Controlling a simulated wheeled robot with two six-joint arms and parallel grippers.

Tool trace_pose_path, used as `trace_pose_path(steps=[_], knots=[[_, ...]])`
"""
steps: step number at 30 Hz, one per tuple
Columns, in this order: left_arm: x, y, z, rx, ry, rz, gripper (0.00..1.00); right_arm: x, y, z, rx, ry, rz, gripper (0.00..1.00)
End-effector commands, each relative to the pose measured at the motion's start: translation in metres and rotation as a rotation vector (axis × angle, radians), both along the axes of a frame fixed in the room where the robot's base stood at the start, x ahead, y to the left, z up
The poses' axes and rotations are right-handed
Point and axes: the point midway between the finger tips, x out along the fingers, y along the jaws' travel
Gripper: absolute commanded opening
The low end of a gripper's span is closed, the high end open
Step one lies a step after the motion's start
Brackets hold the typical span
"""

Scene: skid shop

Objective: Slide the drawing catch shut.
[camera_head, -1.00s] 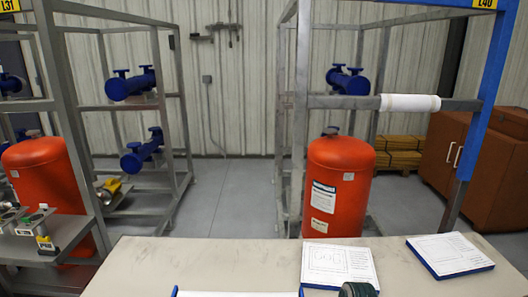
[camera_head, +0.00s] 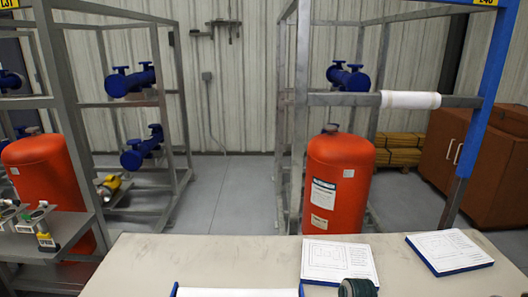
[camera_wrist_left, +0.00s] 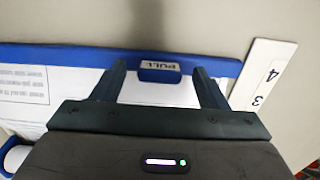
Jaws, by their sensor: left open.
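In the left wrist view a blue-edged board (camera_wrist_left: 60,53) holds a white printed sheet (camera_wrist_left: 50,85). A small blue tab with a PULL label (camera_wrist_left: 160,67) sits at the board's edge; I take it for the drawing catch. My left gripper (camera_wrist_left: 158,72) is open, with one finger on each side of the tab and a gap to both. I cannot tell whether the fingers touch the board. In the head view a blue-edged white board (camera_head: 237,292) shows at the bottom edge, mostly cut off.
Beyond stand metal racks and red tanks (camera_head: 340,180). A white numbered strip (camera_wrist_left: 262,75) lies by the gripper.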

Motion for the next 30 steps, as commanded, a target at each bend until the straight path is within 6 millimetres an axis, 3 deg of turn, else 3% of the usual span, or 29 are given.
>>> trace_pose_path(steps=[24, 30], knots=[[0.001, 0.000, 0.067, -0.001, -0.004, 0.000, 0.67, 0.000, 0.000, 0.000, 0.000, 0.000, 0.000, 0.00], [0.000, 0.000, 0.074, -0.001, -0.001, 0.000, 0.67, 0.000, 0.000, 0.000, 0.000, 0.000, 0.000, 0.00]])
